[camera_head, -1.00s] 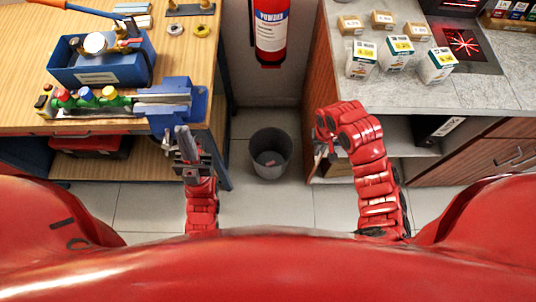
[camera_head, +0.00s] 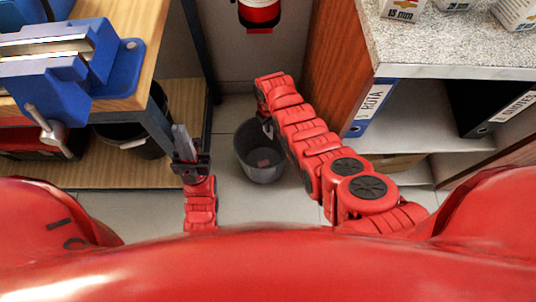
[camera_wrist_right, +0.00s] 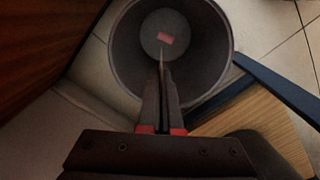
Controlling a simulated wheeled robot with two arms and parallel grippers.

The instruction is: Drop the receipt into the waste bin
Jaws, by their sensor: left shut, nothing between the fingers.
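The grey waste bin (camera_head: 262,175) stands on the floor between the two counters. It also shows in the right wrist view (camera_wrist_right: 218,85), with its open mouth below my right gripper. My right gripper (camera_wrist_right: 162,72) points down over the bin, its fingers shut on a thin pale strip seen edge-on, which looks like the receipt (camera_wrist_right: 161,58). In the head view my right gripper (camera_head: 268,128) is mostly hidden by its own arm. A small reddish piece (camera_wrist_right: 165,39) lies on the bin's bottom. My left gripper (camera_head: 182,140) is shut and empty, left of the bin.
A wooden workbench (camera_head: 165,40) with a blue vice (camera_head: 75,85) is at the left. A grey counter (camera_head: 440,40) with binders (camera_head: 365,107) on its shelf is at the right. A fire extinguisher (camera_head: 260,12) hangs on the back wall.

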